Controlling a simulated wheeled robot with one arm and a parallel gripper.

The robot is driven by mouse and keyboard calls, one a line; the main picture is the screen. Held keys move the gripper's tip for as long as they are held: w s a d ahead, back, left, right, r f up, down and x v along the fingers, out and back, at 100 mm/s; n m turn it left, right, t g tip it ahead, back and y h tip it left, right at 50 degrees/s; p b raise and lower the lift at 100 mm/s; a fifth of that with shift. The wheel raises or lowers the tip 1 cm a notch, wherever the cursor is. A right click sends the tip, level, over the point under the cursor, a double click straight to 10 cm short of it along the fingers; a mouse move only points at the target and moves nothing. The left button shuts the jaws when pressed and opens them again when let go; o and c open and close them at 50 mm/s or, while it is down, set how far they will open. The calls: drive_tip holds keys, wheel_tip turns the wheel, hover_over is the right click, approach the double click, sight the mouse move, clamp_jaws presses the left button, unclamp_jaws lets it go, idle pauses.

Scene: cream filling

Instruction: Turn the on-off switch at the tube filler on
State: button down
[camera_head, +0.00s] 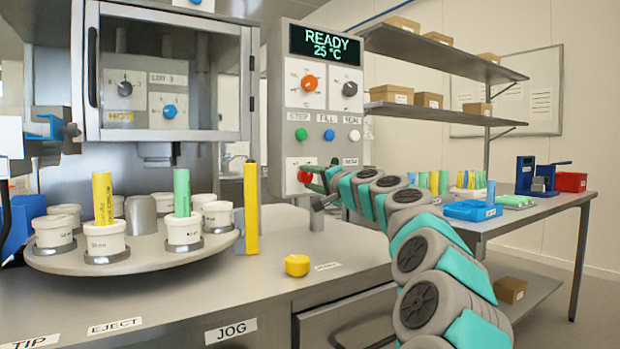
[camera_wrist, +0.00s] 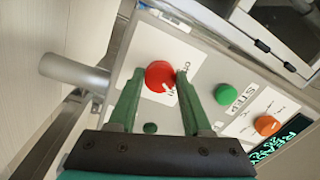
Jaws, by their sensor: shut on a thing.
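The tube filler's control panel (camera_head: 276,110) stands at the centre of the head view, with a display reading READY 25 °C. The on-off switch is a red round knob (camera_wrist: 160,76) with a white pointer line, on a white plate low on the panel. In the head view the red knob (camera_head: 304,176) is partly hidden by my gripper (camera_head: 312,178). In the wrist view the two green fingers of my gripper (camera_wrist: 154,82) lie on either side of the red knob and are shut on it.
A green button (camera_wrist: 227,94) and an orange knob (camera_wrist: 267,125) sit beside the red knob. A turntable (camera_head: 130,258) with white cups and tubes stands to the left. A yellow cap-like piece (camera_head: 297,265) lies on the bench. A shelved table is at the right.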

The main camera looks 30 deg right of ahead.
drive_tip(key=shift+c, duration=1.7)
unclamp_jaws()
drive_tip(key=s, duration=0.7)
drive_tip(key=shift+s+d+f+b, duration=0.15)
drive_tip(key=shift+s+f+b, duration=0.15)
drive_tip(key=shift+s+b, duration=0.15)
